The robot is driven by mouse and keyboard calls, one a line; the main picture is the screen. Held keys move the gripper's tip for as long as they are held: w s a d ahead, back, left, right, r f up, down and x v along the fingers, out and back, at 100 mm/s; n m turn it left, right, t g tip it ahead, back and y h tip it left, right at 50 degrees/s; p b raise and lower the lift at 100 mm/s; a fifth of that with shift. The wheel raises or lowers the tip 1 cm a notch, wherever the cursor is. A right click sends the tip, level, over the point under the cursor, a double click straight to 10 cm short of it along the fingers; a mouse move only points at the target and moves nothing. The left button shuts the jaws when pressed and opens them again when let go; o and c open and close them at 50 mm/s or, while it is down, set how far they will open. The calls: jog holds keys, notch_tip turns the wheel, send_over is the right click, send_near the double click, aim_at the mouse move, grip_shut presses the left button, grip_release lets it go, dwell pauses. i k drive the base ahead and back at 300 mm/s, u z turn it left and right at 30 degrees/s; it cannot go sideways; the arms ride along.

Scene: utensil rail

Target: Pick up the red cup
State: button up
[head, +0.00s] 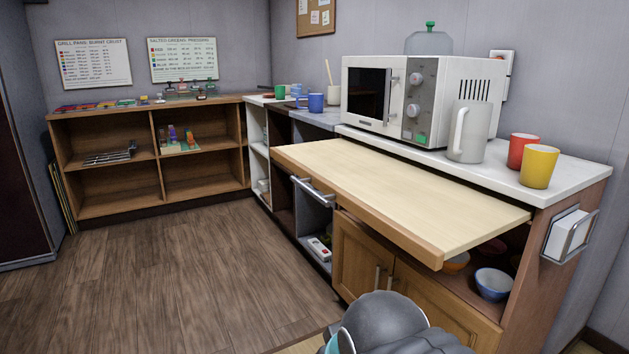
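The red cup (518,150) stands upright on the white countertop at the right of the head view. A yellow cup (539,167) stands close in front of it and to its right, hiding a small part of its side. A grey-white pitcher (469,132) stands to the left of the red cup. A grey rounded part of my arm shows at the bottom edge, well below and apart from the cup. My gripper's fingers are not in view.
A pale wooden board (400,195) juts out in front of the white counter (490,172). A white microwave (425,98) stands behind the pitcher. A napkin holder (569,234) hangs on the right end panel. The wooden floor (190,285) at left is clear.

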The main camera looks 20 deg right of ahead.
aim_at(518, 140)
jog(key=z, duration=1.25)
jog(key=k, duration=0.2)
jog(key=z, duration=0.7)
